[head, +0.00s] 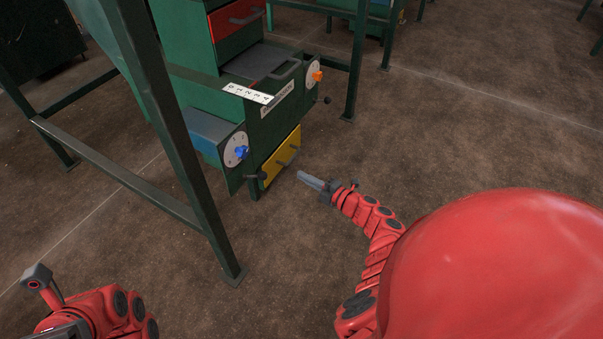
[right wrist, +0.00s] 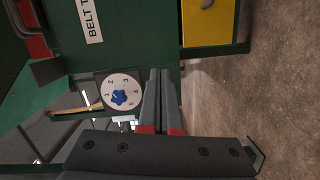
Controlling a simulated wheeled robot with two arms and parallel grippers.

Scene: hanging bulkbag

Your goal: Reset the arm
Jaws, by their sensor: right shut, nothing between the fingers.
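My right arm (head: 375,225) reaches forward from the lower right in the head view. Its gripper (head: 306,178) is shut and empty, in front of and a little right of the yellow panel (head: 281,156) on the green machine (head: 205,75). In the right wrist view the two grey fingers of the right gripper (right wrist: 159,72) lie together. A white dial with a blue knob (right wrist: 121,97) appears beside them, and the fingers look apart from it. My left arm (head: 95,312) shows at the lower left; its fingers are out of the picture.
The machine also carries an orange knob (head: 318,76), a blue knob (head: 241,151), a red drawer (head: 236,22) and a white number strip (head: 248,93). A dark green frame post (head: 170,120) stands left of it. Open brown floor (head: 470,130) lies to the right.

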